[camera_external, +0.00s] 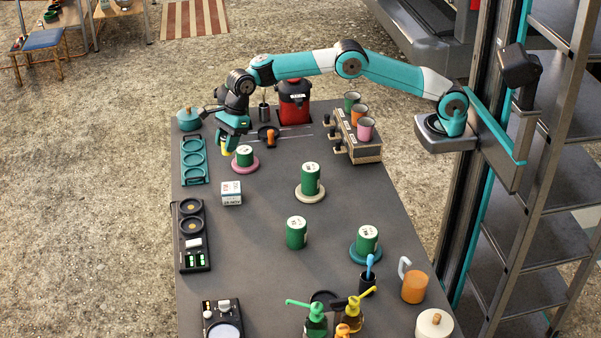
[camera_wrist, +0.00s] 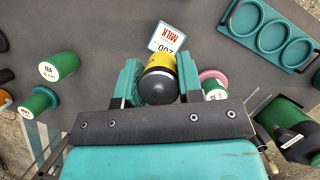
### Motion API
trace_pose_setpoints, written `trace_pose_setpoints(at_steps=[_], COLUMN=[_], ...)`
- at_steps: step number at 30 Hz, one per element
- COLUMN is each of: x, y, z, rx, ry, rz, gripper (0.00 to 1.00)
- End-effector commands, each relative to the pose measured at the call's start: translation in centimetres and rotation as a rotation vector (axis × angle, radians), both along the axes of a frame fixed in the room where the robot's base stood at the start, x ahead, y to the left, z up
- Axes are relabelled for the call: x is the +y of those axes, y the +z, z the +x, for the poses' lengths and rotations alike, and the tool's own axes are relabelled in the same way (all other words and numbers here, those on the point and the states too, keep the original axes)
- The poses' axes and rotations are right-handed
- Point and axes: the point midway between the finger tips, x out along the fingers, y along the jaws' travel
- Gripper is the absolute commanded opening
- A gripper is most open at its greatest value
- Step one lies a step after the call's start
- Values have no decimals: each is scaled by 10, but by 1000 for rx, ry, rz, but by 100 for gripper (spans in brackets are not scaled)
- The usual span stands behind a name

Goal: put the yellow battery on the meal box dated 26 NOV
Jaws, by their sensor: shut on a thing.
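My gripper (camera_external: 228,140) is shut on the yellow battery (camera_external: 225,147) and holds it above the far left part of the table. In the wrist view the battery (camera_wrist: 158,82) sits between the teal fingers, with its dark rounded end toward the camera and its yellow side beyond. A white box (camera_external: 231,193) with print on it stands on the table, nearer the external camera than my gripper. I cannot read a date on the box with certainty.
A green can on a pink coaster (camera_external: 245,162) stands close to my gripper. A teal three-ring rack (camera_external: 194,160) lies at the left edge. Several green cans (camera_external: 296,233) stand farther right. Bare tabletop (camera_external: 250,270) lies in front of the box.

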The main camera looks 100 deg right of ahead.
Motion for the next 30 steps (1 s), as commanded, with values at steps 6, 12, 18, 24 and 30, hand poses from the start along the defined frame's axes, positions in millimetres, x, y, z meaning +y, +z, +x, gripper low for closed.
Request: trace_pose_setpoints(at_steps=[6,12,18,24,30], x=[0,0,0,0,0], y=[-57,-81,-100,-125,-126], z=[0,0,-1,0,0], rx=[2,-2,1,-2,-3], ry=[0,1,1,1,2], rz=[0,-1,-1,-1,-1], gripper=[8,8,8,8,8])
